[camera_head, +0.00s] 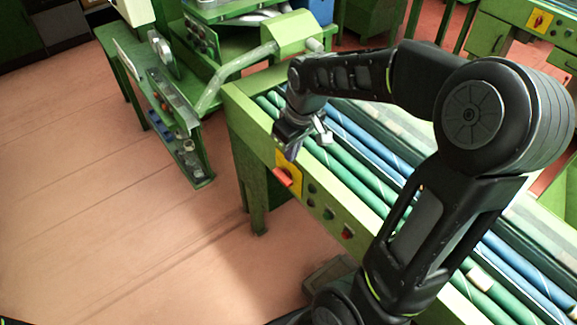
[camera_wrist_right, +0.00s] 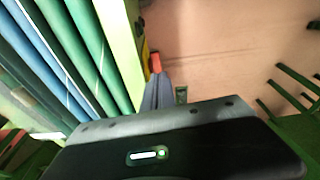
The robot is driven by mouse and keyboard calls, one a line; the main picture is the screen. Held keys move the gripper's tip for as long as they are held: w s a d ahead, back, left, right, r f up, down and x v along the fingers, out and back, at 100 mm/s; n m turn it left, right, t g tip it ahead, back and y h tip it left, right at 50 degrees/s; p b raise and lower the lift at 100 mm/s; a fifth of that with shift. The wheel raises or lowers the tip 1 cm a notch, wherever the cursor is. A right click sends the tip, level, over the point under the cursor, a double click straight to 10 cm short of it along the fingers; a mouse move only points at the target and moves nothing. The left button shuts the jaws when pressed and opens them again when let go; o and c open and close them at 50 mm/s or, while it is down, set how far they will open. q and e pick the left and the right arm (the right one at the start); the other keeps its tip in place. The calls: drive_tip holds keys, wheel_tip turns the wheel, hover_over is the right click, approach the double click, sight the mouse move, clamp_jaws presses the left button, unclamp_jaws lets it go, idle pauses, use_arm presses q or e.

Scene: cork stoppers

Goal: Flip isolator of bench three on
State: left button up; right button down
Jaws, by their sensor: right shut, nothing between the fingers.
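The isolator is a red handle (camera_head: 283,177) on a yellow plate (camera_head: 291,168) on the front rail of the green bench (camera_head: 262,133). The handle lies tilted, sloping down to the right. My right gripper (camera_head: 290,152) is shut and empty, just above the yellow plate; whether it touches the handle cannot be told. In the right wrist view the shut fingers (camera_wrist_right: 157,92) point towards the red handle (camera_wrist_right: 156,62), which shows just beyond their tips. Part of the plate is hidden by the gripper. My left gripper is not in view. No bench number is readable.
Green and red buttons (camera_head: 347,233) sit on the rail right of the isolator. Green and blue rollers (camera_head: 350,128) fill the bench top under my right arm. Another bench with a red-and-yellow switch (camera_head: 540,20) stands at the back right. The floor (camera_head: 110,220) in front is clear.

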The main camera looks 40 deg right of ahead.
sight(286, 180)
drive_tip(key=shift+w+d+r+n+g+p, duration=0.15)
drive_tip(key=shift+w+r+n+g, duration=0.3)
drive_tip(key=shift+n, duration=2.4)
drive_tip(key=shift+w+d+r+n+g+p, duration=0.15)
drive_tip(key=shift+w+n+g, duration=0.4)
drive_tip(key=shift+n, duration=2.25)
drive_tip(key=shift+w+d+r+n+g+p, duration=0.2)
drive_tip(key=shift+w+n, duration=0.5)
drive_tip(key=shift+n, duration=2.15)
wheel_tip(286, 180, down, 14)
drive_tip(key=shift+p, duration=0.95)
drive_tip(key=shift+s+t+b, duration=0.1)
drive_tip(key=shift+t+b, duration=0.2)
drive_tip(key=shift+b, duration=0.2)
